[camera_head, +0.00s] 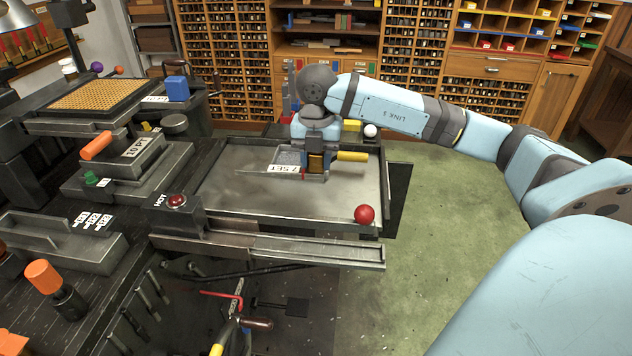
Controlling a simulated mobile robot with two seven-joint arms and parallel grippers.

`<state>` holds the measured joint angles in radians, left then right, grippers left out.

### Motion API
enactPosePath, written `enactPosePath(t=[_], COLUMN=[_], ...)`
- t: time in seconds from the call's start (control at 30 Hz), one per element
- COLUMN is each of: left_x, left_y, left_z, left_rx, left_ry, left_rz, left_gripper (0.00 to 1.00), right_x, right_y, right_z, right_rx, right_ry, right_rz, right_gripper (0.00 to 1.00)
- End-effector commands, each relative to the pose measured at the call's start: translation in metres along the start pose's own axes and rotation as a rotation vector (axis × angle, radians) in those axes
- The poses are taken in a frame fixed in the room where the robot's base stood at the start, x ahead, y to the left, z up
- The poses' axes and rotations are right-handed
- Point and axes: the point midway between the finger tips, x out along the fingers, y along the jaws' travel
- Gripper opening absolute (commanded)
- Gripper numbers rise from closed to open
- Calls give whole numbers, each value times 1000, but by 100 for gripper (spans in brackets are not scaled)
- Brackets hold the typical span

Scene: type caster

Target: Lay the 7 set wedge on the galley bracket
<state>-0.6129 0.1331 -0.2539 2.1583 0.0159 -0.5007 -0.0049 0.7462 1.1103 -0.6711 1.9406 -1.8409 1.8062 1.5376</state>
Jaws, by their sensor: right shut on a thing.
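My right gripper (314,176) points down over the flat grey tray (225,200) at the middle of the view. It is shut on the 7 set wedge (284,169), a thin grey piece with a white "7 SET" label, which reaches left from the fingers. The wedge is low over the tray; I cannot tell whether it touches. The gripper hides part of it. No label names the galley bracket; a long grey ledge (320,250) runs along the tray's front, and I cannot tell which is the bracket. My left gripper is out of view.
A red ball (364,214) stands at the tray's front right corner. A yellow cylinder (352,156) shows just right of the gripper. A red button on a "HOT" box (177,215) stands at the left. The tray's left part is clear. Green floor (450,220) lies right.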

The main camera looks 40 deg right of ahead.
Motion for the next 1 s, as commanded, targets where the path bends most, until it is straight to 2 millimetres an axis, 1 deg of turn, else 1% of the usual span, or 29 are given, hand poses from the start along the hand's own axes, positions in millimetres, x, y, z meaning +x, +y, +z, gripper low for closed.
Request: enactPosePath(t=[0.03,0.1,0.27,0.53,0.8,0.93,0.97,1.0], left_x=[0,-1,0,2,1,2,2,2], left_y=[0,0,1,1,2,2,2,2], left_z=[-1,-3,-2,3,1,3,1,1], left_rx=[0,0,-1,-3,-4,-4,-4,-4], left_ry=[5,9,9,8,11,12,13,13], left_rz=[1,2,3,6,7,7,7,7], left_gripper=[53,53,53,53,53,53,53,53], right_x=[9,15,24,61,62,66,66,66], right_y=[0,0,0,0,0,0,0,0], right_z=[0,0,0,0,0,0,0,0], right_rx=[0,0,0,1,0,0,0,0], right_ry=[0,-1,0,0,-2,-2,-1,-1], right_rz=[-2,1,0,0,1,1,0,0], right_gripper=[0,0,0,0,0,0,44,53])
